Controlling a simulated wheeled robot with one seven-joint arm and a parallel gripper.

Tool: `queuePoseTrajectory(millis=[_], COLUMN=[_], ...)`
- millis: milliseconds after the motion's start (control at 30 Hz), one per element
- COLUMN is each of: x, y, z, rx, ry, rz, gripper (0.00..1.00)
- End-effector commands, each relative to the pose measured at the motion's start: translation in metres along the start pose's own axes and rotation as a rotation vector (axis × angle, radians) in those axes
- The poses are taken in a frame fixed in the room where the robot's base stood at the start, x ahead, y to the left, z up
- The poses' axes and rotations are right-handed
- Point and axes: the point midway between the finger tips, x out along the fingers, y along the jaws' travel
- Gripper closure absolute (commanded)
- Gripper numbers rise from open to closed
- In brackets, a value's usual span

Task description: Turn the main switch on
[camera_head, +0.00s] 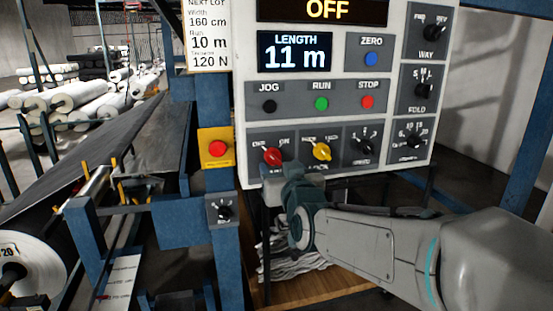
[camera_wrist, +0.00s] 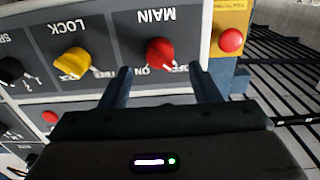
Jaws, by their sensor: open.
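The main switch is a red rotary knob (camera_head: 272,156) at the lower left of the white control panel (camera_head: 440,80). Its pointer is toward the OFF side, and the display (camera_head: 325,10) above reads OFF. In the wrist view the red knob (camera_wrist: 160,53) appears upside down under the label MAIN. My gripper (camera_wrist: 160,80) is open, its two dark fingers to either side of and just short of the knob; I cannot tell whether they touch the panel. In the head view my gripper (camera_head: 285,175) is just below the knob, partly hidden by my wrist.
A yellow knob (camera_head: 322,151) marked LOCK is right of the red one. A red emergency button on a yellow plate (camera_head: 217,148) is close on the left. A small black switch (camera_head: 222,208) sits below it. JOG, RUN and STOP buttons (camera_head: 321,103) are above.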

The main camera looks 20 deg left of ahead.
Motion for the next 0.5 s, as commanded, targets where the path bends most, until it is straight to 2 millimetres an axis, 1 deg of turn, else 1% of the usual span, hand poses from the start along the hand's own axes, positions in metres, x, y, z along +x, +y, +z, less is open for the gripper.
queuePoseTrajectory(millis=[33,200,333,500], x=[0.009,0.031,0.042,0.048], y=[0.000,0.000,0.000,0.000], z=[-0.001,-0.001,-0.001,0.000], rx=[0.000,-0.001,-0.001,-0.001], ry=[-0.001,0.000,0.000,0.000], rz=[-0.001,0.000,0.000,0.000], gripper=[0.44,0.44,0.44,0.44])
